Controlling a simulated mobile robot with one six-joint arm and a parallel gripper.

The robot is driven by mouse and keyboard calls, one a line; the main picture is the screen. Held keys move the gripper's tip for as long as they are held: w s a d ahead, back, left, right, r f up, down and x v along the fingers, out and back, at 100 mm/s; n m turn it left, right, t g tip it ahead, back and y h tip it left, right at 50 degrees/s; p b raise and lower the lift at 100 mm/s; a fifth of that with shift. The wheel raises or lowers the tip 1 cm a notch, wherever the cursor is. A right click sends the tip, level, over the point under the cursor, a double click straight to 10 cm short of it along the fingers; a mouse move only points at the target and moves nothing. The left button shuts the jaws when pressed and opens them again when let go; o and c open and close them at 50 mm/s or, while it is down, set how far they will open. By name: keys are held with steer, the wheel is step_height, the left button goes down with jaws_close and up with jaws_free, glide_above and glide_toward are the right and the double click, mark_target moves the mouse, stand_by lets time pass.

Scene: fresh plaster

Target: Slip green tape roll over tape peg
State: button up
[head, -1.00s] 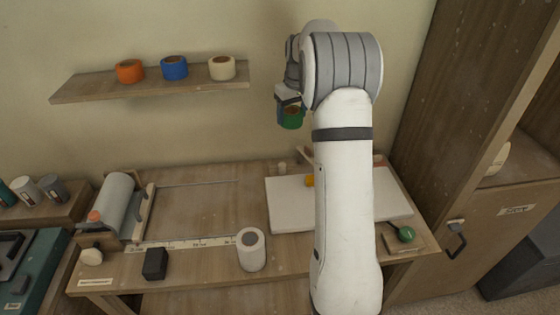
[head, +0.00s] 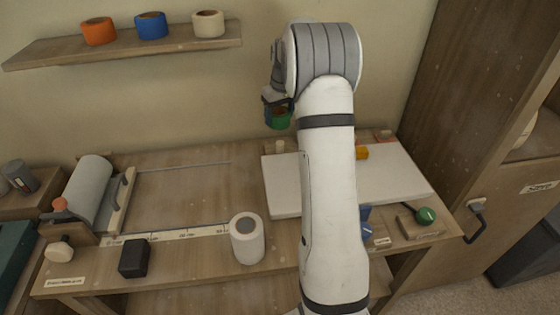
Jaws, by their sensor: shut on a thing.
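The green tape roll (head: 280,121) hangs below my gripper (head: 279,105), which is shut on it. The roll is above the back edge of the workbench, just left of my white arm. A small pale upright stub (head: 280,146) stands at the back of the bench almost straight below the roll in the picture. It may be the tape peg, but it is too small to be sure. A clear gap shows between roll and stub. The fingertips are mostly hidden by the wrist and the roll.
A wall shelf (head: 120,46) holds orange, blue and cream tape rolls. On the bench (head: 180,262) are a white board (head: 400,178), a white roll (head: 247,240), a black block (head: 134,258) and a grey roller (head: 88,187). The bench's middle left is clear. My arm hides part of the board.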

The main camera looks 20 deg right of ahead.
mark_target(280, 143)
step_height(280, 143, down, 12)
steer(key=shift+s+d+r+p, duration=0.1)
steer(key=shift+p, duration=0.3)
steer(key=o, duration=1)
steer(key=r, duration=0.4)
steer(key=s+r, duration=0.1)
steer(key=r, duration=0.3)
steer(key=r+b, duration=0.1)
steer(key=r, duration=0.3)
steer(key=shift+s, duration=0.4)
steer(key=s+a+r, duration=0.4)
steer(key=s+a, duration=0.2)
steer(key=s, duration=0.1)
steer(key=s+a+r, duration=0.4)
steer(key=s+a, duration=0.2)
steer(key=s, duration=0.2)
steer(key=shift+m+t, duration=0.6)
steer(key=shift+m, duration=0.1)
steer(key=s+a, duration=0.2)
steer(key=s, duration=0.4)
steer(key=s+a+f, duration=0.1)
steer(key=s+a, duration=0.1)
steer(key=s, duration=0.4)
steer(key=s+a+f, duration=0.1)
steer(key=s+a, duration=0.2)
steer(key=s, duration=0.3)
steer(key=shift+s+f, duration=0.2)
steer(key=shift+s, duration=0.15)
